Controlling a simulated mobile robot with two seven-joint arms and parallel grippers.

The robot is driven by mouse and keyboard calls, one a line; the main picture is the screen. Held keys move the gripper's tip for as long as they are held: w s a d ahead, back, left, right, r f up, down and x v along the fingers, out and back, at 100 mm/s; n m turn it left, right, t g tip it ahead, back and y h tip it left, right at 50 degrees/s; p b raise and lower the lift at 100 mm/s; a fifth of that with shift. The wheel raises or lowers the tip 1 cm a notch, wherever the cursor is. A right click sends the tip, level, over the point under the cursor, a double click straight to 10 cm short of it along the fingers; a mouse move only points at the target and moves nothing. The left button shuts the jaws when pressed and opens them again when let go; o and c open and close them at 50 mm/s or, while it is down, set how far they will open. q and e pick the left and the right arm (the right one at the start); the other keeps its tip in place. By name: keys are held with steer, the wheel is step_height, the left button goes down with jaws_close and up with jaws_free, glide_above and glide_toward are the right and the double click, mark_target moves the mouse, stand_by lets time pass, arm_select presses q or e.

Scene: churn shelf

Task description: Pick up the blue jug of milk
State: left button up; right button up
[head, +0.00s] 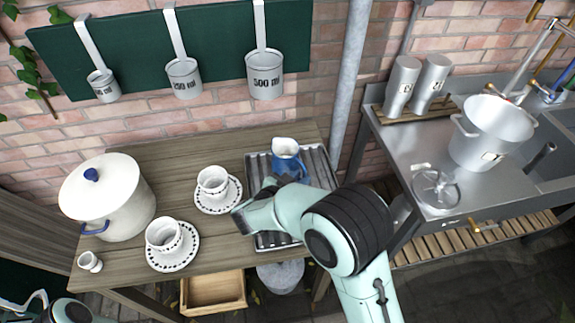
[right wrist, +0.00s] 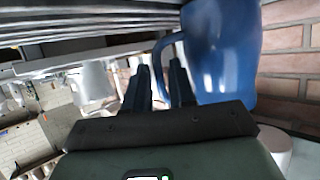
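The blue jug (head: 287,160) with a white top and spout stands on the slatted metal rack at the right of the wooden table. In the right wrist view the blue jug (right wrist: 222,50) fills the upper right, with its curved handle (right wrist: 161,55) on its left side. My right gripper (head: 279,183) is at the near side of the jug. In the wrist view the two dark fingers of my right gripper (right wrist: 158,85) stand apart, with the handle at the gap between their tips. Whether they touch it cannot be told. My left gripper is out of view.
The slatted rack (head: 318,165) lies under the jug. Two patterned cups (head: 213,181) (head: 163,235) on saucers and a white lidded pot (head: 112,205) stand to the left. A grey pipe (head: 350,75) rises behind the table's right end. A metal sink counter (head: 405,145) is at right.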

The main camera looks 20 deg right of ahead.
steer(key=x, duration=0.4)
steer(key=shift+d, duration=0.3)
jaws_close()
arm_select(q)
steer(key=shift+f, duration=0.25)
arm_select(e)
steer(key=shift+r, duration=0.1)
steer(key=shift+r, duration=0.1)
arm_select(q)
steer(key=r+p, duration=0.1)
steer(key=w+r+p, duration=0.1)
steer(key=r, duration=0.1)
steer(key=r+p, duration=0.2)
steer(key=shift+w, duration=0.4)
arm_select(e)
step_height(320, 180, up, 20)
steer(key=shift+f, duration=0.2)
